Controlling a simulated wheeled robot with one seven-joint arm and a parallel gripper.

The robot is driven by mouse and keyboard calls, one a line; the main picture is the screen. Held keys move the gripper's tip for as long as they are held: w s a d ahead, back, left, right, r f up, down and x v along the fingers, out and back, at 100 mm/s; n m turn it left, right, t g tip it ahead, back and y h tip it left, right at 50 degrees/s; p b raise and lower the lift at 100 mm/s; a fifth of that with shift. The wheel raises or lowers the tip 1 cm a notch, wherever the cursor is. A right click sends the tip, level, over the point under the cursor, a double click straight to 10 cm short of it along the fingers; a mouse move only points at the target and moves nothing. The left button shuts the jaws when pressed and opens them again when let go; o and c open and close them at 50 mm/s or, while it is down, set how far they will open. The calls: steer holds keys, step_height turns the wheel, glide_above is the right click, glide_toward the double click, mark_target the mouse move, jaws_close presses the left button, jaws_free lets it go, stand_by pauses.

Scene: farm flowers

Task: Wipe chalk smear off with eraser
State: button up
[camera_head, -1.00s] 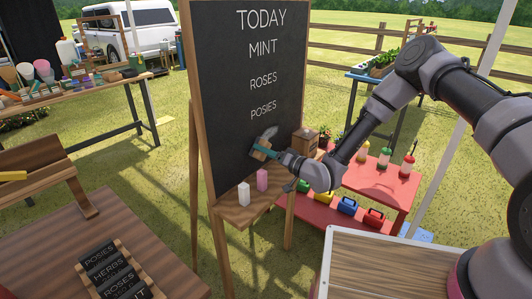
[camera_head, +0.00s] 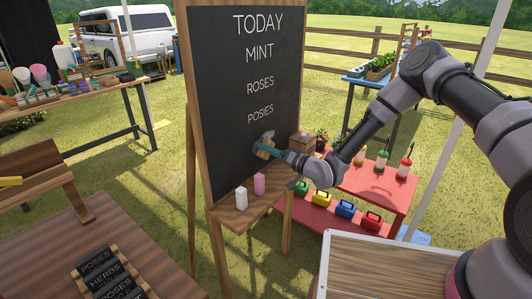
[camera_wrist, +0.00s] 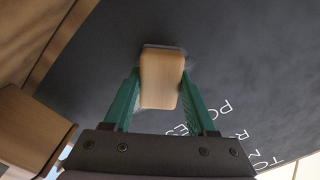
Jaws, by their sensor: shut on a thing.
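The chalkboard (camera_head: 225,130) stands on a wooden easel and carries white lettering: TODAY, MINT, ROSES, POSIES. A pale chalk smear (camera_head: 268,135) shows below POSIES, just above the eraser; a faint haze is also around the eraser in the wrist view. The eraser (camera_head: 263,150) has a light wooden back and a grey pad. In the wrist view, the eraser (camera_wrist: 161,78) sits between the green fingers, its pad side against or very close to the board. My gripper (camera_wrist: 160,95) is shut on it. The eraser hides part of the smear.
A red stand (camera_head: 380,183) with bottles and coloured cases stands to the right, beneath my arm.

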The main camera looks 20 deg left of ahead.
mark_target(274, 146)
steer(key=shift+w+d, duration=0.3)
steer(key=shift+w, duration=0.55)
steer(key=shift+w+d, duration=0.25)
steer(key=shift+w, duration=0.55)
steer(key=shift+w+d, duration=0.45)
steer(key=shift+w, duration=0.55)
steer(key=shift+w+d, duration=0.45)
steer(key=shift+w, duration=0.6)
steer(key=shift+w+d, duration=0.45)
steer(key=shift+w, duration=0.55)
steer(key=shift+w+a, duration=0.1)
steer(key=shift+w, duration=0.05)
